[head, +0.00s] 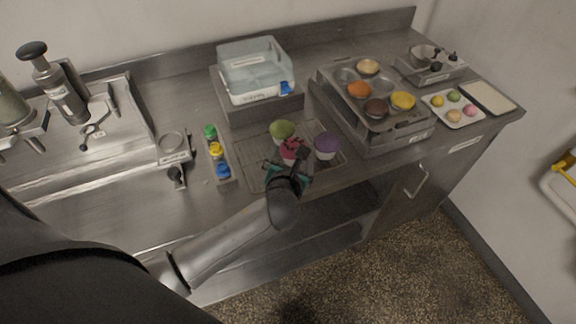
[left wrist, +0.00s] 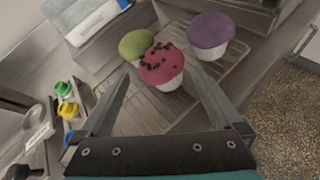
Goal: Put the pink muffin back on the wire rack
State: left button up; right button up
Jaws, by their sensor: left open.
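The pink muffin (head: 289,147) has dark bits on top and a white cup, which shows in the left wrist view (left wrist: 163,66). It stands about upright over the wire rack (head: 250,163), seemingly resting on it, between a green muffin (head: 282,129) and a purple muffin (head: 327,143). My left gripper (head: 289,165) is open on the near side of the pink muffin. In the left wrist view its fingers (left wrist: 158,80) are spread wide, with the muffin just beyond and between their tips, apparently untouched. My right gripper is not in view.
A narrow tray of green, yellow and blue-capped bottles (head: 228,172) lies left of the rack. A clear bin (head: 257,66) stands behind it. A muffin tin (head: 386,84) on a raised stand is at the right. The near part of the rack is bare.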

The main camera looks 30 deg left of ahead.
pick_arm(q)
jog(key=p+v, duration=0.1)
jog(key=v, duration=0.6)
jog(key=shift+s+r, duration=0.2)
jog(key=shift+s, duration=0.1)
jog(key=shift+d, duration=0.1)
jog(key=d+f+n+h, duration=0.4)
jog(key=d+f+n, duration=0.1)
jog(key=n, duration=0.7)
jog(key=s+a+f+n+g, duration=0.1)
jog(key=s+f+n+g, duration=0.3)
jog(key=f, duration=0.5)
jog(key=s+f+n+g, duration=0.1)
jog(key=s+f+n, duration=0.45)
jog(key=f, duration=0.45)
jog(key=s+a+f+n+g, duration=0.1)
jog(key=s+f+n+g, duration=0.1)
jog(key=s, duration=0.6)
jog(key=s+a+f+n+g, duration=0.1)
jog(key=s+f+n+g, duration=0.1)
jog(key=s+f+n, duration=0.3)
jog(key=s+a+f+n+g, duration=0.1)
jog(key=s+f+n, duration=0.3)
jog(key=s, duration=0.8)
notch_tip(320, 180, down, 3)
jog(key=shift+s+a+r+g+h, duration=0.25)
jog(key=shift+a+g+h, duration=0.05)
jog(key=shift+a+g, duration=0.1)
